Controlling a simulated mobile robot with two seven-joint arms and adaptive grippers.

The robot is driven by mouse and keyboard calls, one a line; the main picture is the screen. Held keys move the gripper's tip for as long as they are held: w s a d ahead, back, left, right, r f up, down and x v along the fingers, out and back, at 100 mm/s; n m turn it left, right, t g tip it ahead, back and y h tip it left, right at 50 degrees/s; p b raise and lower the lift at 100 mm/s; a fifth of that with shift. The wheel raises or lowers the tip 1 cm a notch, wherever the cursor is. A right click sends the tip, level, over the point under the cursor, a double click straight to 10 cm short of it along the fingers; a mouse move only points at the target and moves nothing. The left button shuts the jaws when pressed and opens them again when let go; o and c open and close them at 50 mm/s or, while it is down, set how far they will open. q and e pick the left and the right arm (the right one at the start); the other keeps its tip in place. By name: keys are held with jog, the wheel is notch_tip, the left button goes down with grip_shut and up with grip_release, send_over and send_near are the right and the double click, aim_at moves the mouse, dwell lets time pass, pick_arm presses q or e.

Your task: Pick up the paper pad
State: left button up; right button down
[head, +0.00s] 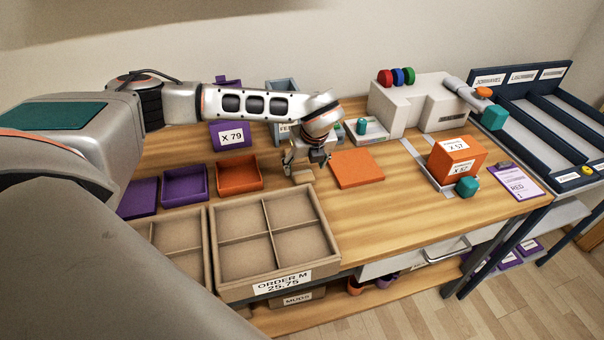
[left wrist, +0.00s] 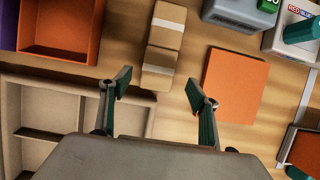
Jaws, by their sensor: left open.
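A brown paper pad (left wrist: 163,45) with a pale band lies on the wooden table in the left wrist view. In the head view my left gripper (head: 306,164) is low over the table and largely hides the pad. My right gripper is not in view.
An orange flat square (head: 357,169) lies right of the gripper; an orange bin (head: 239,174) stands left. A divided cardboard box (head: 215,240) is in front. Behind stand a grey bin (head: 282,87) and a white machine (head: 400,105). An orange box (head: 455,158) is farther right.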

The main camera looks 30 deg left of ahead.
aim_at(302, 172)
pick_arm(q)
jog(key=x, duration=0.4)
jog(key=shift+a+f, duration=0.15)
jog(key=shift+a, duration=0.05)
jog(key=shift+c, duration=0.3)
jog(key=c, duration=0.9)
jog(key=shift+o, duration=0.2)
